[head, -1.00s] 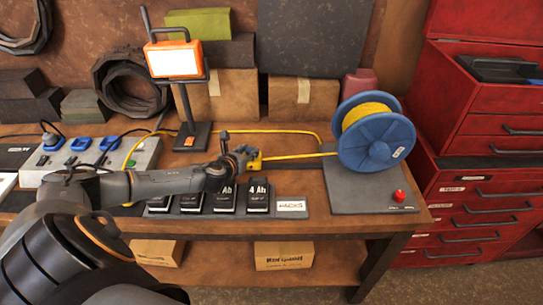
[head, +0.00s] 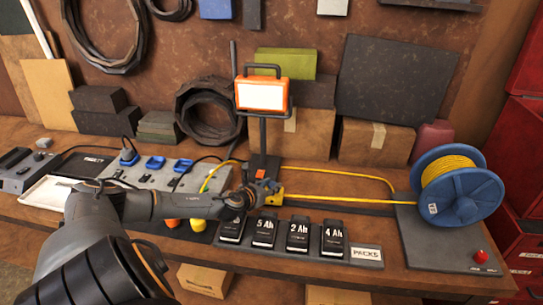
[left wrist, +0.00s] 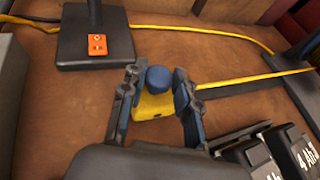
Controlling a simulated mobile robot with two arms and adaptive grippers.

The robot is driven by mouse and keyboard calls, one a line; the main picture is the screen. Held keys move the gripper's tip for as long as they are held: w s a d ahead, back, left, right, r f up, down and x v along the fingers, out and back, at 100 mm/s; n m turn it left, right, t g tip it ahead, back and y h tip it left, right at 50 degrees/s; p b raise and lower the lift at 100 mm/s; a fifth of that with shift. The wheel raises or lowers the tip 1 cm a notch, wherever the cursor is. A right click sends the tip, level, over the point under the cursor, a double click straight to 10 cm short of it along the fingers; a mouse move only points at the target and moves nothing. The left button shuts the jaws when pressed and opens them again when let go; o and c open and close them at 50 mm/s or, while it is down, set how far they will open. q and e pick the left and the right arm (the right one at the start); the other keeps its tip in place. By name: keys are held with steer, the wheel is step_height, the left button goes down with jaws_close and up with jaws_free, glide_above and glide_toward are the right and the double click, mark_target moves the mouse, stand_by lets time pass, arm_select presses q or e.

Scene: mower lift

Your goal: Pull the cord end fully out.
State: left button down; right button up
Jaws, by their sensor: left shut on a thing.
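The yellow cord end (head: 279,195), a yellow block with a blue knob, is in my left gripper (head: 266,190) above the bench, behind the battery packs. In the left wrist view the cord end (left wrist: 150,107) sits between the two fingers of the left gripper (left wrist: 160,100), which are shut on it. A yellow cord (head: 340,198) runs nearly straight from it rightward to the blue reel (head: 478,195). Yellow cord is still wound on the reel's drum. My right gripper is not in view.
Battery packs (head: 298,234) stand in a row in front of the gripper. A work lamp (head: 262,94) on a dark base stands behind it. A socket panel (head: 150,172) is left. A second yellow cord length (head: 345,174) lies behind. A red button (head: 480,256) is at right.

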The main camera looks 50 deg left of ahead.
arm_select(q)
steer(key=shift+a, duration=0.2)
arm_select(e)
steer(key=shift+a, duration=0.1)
arm_select(q)
steer(key=c, duration=1.2)
jaws_free()
steer(key=shift+o, duration=1.1)
steer(key=shift+s, duration=0.15)
steer(key=shift+a, duration=0.1)
steer(key=shift+s, duration=0.1)
steer(key=shift+s+r, duration=0.15)
steer(key=shift+s, duration=0.15)
steer(key=v, duration=1.1)
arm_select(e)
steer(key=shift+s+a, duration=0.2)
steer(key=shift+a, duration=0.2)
arm_select(q)
steer(key=shift+s, duration=0.15)
